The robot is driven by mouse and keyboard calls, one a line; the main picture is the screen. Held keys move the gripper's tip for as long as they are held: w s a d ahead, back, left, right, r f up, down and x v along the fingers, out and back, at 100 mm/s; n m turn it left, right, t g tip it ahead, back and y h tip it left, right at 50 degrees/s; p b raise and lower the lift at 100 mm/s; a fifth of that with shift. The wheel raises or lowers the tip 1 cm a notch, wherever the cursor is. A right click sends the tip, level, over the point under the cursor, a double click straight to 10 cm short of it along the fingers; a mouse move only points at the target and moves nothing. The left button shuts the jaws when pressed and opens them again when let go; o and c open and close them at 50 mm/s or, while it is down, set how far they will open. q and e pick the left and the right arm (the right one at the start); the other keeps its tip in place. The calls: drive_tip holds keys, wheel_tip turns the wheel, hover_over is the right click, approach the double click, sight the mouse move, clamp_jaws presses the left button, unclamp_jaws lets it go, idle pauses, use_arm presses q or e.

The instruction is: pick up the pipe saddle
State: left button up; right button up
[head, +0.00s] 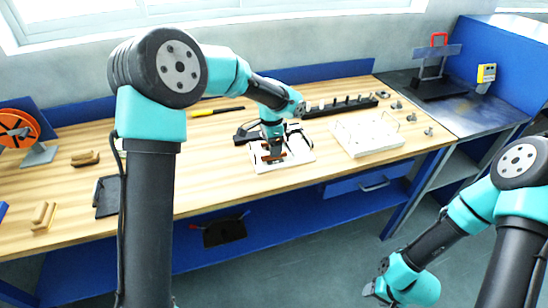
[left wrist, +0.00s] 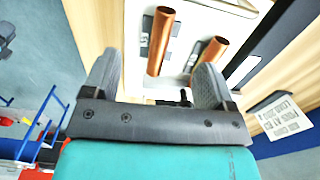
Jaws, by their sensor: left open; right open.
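My left gripper (head: 275,150) is open over the white board (head: 298,152) on the bench. In the left wrist view, its two fingers (left wrist: 157,66) stand apart, with copper pipe pieces (left wrist: 161,38) (left wrist: 210,55) beyond them and nothing visibly gripped. Dark grey fittings (left wrist: 197,47) show beside the pipes; I cannot tell whether one is the pipe saddle. Several small grey metal parts (head: 411,117) lie at the bench's right end, too small to identify. My right gripper (head: 374,291) is open, low in front of the bench, away from everything on it.
A white board with thin wire hoops (head: 366,136) lies right of the left gripper. A black rack with pegs (head: 340,106) stands behind. An orange reel (head: 17,127) stands far left. A dark side table (head: 460,112) carries a red-handled press (head: 438,70).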

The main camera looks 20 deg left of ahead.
use_arm(q)
drive_tip(key=shift+f, duration=0.1)
drive_tip(key=shift+f, duration=2.6)
drive_tip(key=shift+c, duration=0.2)
drive_tip(key=c, duration=1.2)
drive_tip(key=shift+o, duration=0.2)
drive_tip(key=shift+r, duration=0.1)
drive_tip(key=shift+r, duration=0.1)
drive_tip(key=shift+r, duration=1.3)
drive_tip(key=s+d+r, duration=0.1)
drive_tip(key=s+d, duration=0.1)
drive_tip(key=s, duration=0.5)
drive_tip(key=s+d+r, duration=0.1)
drive_tip(key=s+d, duration=0.1)
drive_tip(key=s, duration=0.6)
drive_tip(key=shift+s+d, duration=0.2)
drive_tip(key=shift+d, duration=0.15)
